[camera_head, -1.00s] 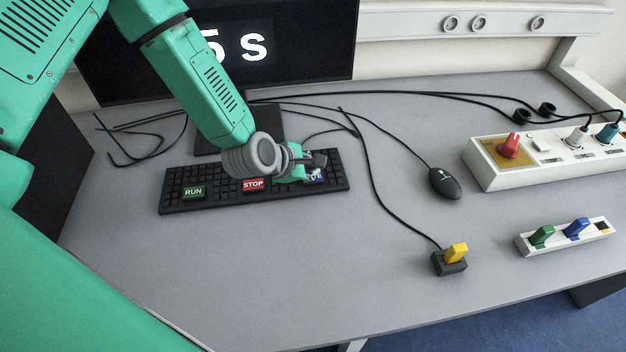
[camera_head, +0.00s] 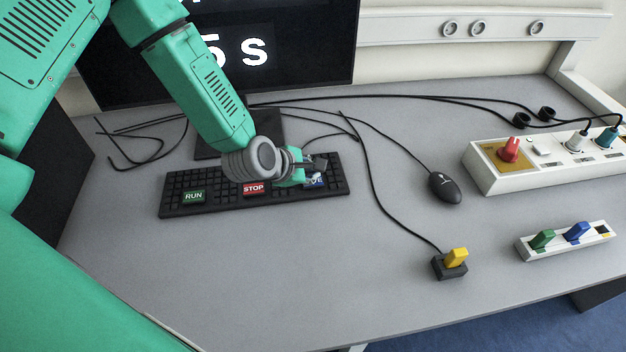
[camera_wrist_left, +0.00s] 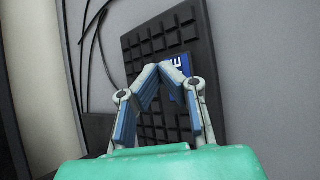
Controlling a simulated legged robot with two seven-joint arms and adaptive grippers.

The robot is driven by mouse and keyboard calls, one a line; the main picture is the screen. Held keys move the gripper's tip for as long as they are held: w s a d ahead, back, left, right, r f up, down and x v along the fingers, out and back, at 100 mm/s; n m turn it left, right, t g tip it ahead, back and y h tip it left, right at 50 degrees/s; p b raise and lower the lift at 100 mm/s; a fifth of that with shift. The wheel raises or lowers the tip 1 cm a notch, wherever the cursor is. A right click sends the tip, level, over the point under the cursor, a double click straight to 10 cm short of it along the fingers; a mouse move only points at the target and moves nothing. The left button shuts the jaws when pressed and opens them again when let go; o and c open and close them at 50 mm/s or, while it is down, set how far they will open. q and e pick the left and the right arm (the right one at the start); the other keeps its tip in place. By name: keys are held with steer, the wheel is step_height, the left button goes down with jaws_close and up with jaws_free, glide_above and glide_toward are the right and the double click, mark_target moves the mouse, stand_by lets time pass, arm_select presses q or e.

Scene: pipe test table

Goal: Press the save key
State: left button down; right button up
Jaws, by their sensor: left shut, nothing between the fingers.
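The blue save key (camera_head: 317,182) is on the right part of the black keyboard (camera_head: 225,203), partly hidden behind my left gripper (camera_head: 316,172). In the left wrist view the blue key (camera_wrist_left: 181,64) shows part of its white lettering. My left gripper (camera_wrist_left: 160,70) is shut and empty there, its fingertips together at the key's near edge. I cannot tell whether the tips touch the key. The green RUN key (camera_head: 194,196) and the red STOP key (camera_head: 254,188) are further left on the keyboard. My right gripper is not in view.
A monitor (camera_head: 300,50) stands behind the keyboard. Cables cross the table. The front middle of the table is clear.

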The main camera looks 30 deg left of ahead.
arm_select(q)
steer(key=shift+f, duration=0.15)
steer(key=shift+f, duration=0.25)
steer(key=shift+f+b, duration=0.4)
steer(key=shift+b, duration=0.2)
stand_by(0.6)
stand_by(0.3)
steer(key=shift+r+p, duration=0.65)
steer(key=shift+r, duration=0.2)
steer(key=shift+r, duration=0.1)
step_height(320, 180, up, 5)
steer(key=p, duration=0.4)
